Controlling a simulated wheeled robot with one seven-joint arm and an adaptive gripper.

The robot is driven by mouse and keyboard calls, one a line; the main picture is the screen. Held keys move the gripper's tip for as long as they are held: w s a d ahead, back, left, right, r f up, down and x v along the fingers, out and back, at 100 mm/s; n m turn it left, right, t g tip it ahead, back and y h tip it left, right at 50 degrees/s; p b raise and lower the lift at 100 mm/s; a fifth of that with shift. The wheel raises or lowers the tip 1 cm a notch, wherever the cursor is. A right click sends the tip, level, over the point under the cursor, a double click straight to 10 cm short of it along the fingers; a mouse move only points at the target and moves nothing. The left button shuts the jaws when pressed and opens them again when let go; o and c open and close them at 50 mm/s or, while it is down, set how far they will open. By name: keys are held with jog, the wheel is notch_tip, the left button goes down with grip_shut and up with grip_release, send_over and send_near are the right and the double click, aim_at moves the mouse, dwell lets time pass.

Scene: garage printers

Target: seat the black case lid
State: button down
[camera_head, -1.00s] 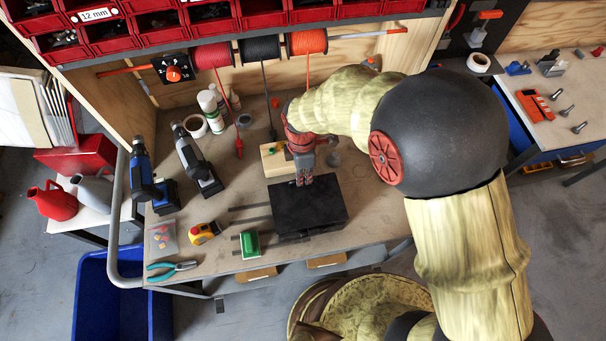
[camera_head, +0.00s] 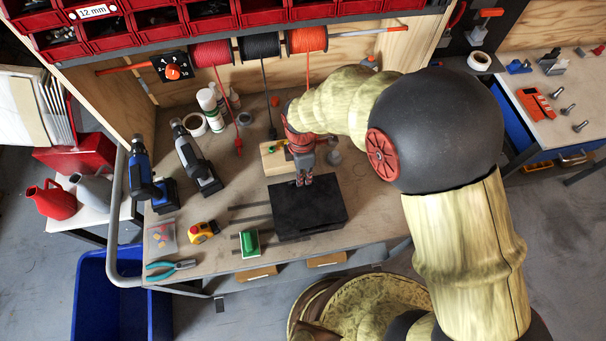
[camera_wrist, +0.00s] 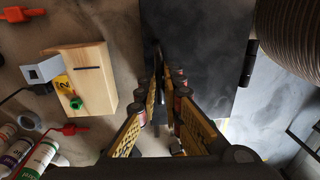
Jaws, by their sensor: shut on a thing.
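The black case lid (camera_head: 318,212) is a flat dark slab on the workbench, in front of a wooden block. Its top looks level in the head view; the case beneath is hidden, and I cannot tell whether there is a gap under the lid. My gripper (camera_head: 304,180) points down at the lid's back part. In the wrist view my gripper (camera_wrist: 163,78) has its fingers close together on a thin dark upright part of the lid. The lid's dark top (camera_wrist: 205,45) fills the upper middle there, with a small black fitting (camera_wrist: 249,63) at its right edge.
A wooden block (camera_head: 273,161) stands just behind the lid. A green-topped box (camera_head: 250,243), a tape measure (camera_head: 204,232) and pliers (camera_head: 171,265) lie to the left. Two drills (camera_head: 196,160) stand further left. Spools (camera_head: 260,50) hang behind. The bench's front edge is near.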

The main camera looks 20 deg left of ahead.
jog(key=c, duration=1.9)
grip_release()
jog(key=r, duration=1.1)
jog(key=shift+w+a+r, duration=0.25)
jog(key=shift+w+r, duration=0.15)
